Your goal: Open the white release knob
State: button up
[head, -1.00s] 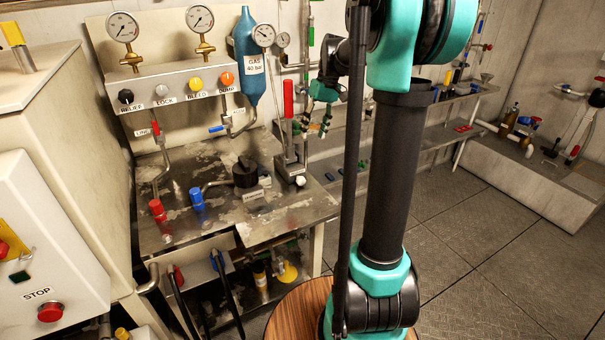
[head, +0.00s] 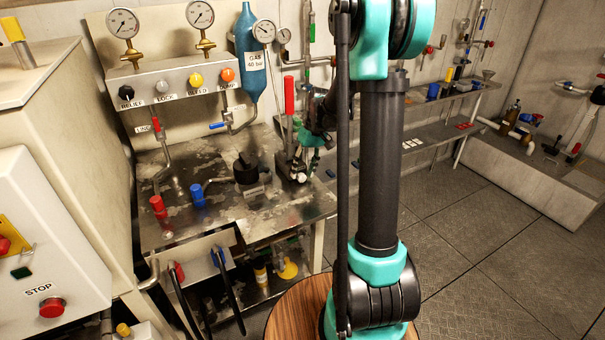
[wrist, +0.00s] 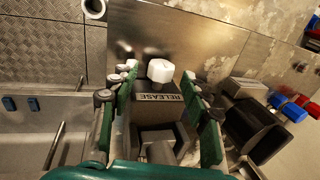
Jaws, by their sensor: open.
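The white release knob (wrist: 160,71) shows in the wrist view, at the front of a dark block with a RELEASE label (wrist: 160,97). My gripper (wrist: 159,74) is open, with one green finger on each side of the knob. Gaps show between the fingers and the knob; whether the pads are level with it in depth I cannot tell. In the head view my gripper (head: 304,158) is at the pump block below the red-handled lever (head: 289,97). The knob there is small and partly crowded by the fingers.
The metal bench (head: 270,215) carries a black round cap (head: 246,170), a blue valve (head: 197,194) and a red valve (head: 158,206) left of the block. The blue gas bottle (head: 246,85) and gauge panel (head: 175,82) stand behind. Open floor lies to the right.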

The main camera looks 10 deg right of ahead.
jog(key=shift+a+f, duration=0.15)
jog(key=shift+f, duration=0.4)
grip_shut()
jog(key=shift+s+a+h, duration=0.1)
jog(key=shift+a+h, duration=0.05)
jog(key=shift+h, duration=0.15)
jog(key=shift+a+t+h, duration=0.15)
jog(key=shift+t+h, duration=0.25)
jog(key=shift+h, duration=0.4)
jog(key=shift+s+a+t+h, duration=0.15)
jog(key=shift+t+h, duration=0.35)
jog(key=shift+h, duration=1.1)
